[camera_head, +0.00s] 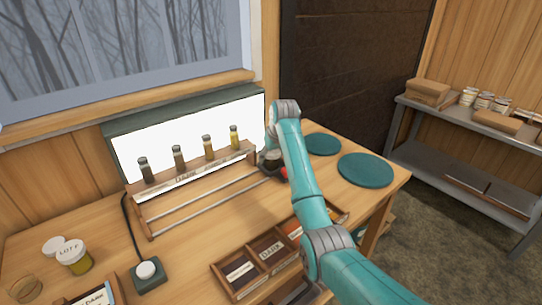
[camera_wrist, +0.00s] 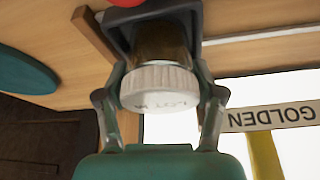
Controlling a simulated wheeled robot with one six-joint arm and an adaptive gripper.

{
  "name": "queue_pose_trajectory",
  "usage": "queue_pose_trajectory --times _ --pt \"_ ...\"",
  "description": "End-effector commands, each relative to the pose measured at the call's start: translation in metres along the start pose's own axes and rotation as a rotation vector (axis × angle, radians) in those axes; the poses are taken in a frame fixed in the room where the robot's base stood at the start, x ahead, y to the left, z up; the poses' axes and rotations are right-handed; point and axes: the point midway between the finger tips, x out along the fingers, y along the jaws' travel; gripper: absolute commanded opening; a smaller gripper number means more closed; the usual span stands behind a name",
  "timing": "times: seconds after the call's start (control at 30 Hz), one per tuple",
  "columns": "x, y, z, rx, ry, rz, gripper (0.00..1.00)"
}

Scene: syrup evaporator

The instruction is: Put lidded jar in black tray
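A jar with a ribbed white lid marked LOT (camera_wrist: 160,88) and a dark amber body is between my gripper's fingers in the wrist view. My gripper (camera_wrist: 162,85) has one finger close against each side of the lid and looks shut on it. A small black tray (camera_wrist: 187,12) shows behind the jar's base. Whether the jar rests on its floor cannot be told. In the head view my gripper (camera_head: 272,150) is at the tray beside the rack's right end, and my arm hides much of both.
A red object (camera_wrist: 122,3) is close to the tray. A rack (camera_head: 195,177) with several sample bottles stands before a lit panel (camera_head: 130,145). Another white-lidded jar (camera_head: 75,258), a button box (camera_head: 147,272), a divided wooden box (camera_head: 237,271) and teal discs (camera_head: 365,170) are on the table.

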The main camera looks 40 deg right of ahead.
Motion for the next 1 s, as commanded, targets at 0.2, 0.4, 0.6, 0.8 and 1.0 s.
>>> queue_pose_trajectory --times 0.2,0.4,0.6,0.8,1.0 --pt "0.0 0.0 0.0 0.0 0.0 0.0 0.87" --pt "-0.002 0.0 -0.001 0.0 0.001 0.0 0.87" --pt "-0.024 0.0 -0.002 0.0 0.004 0.001 0.87" --pt "-0.065 0.0 -0.002 0.0 0.004 0.001 0.87" --pt "-0.1 0.0 -0.001 -0.001 0.002 0.0 0.87"
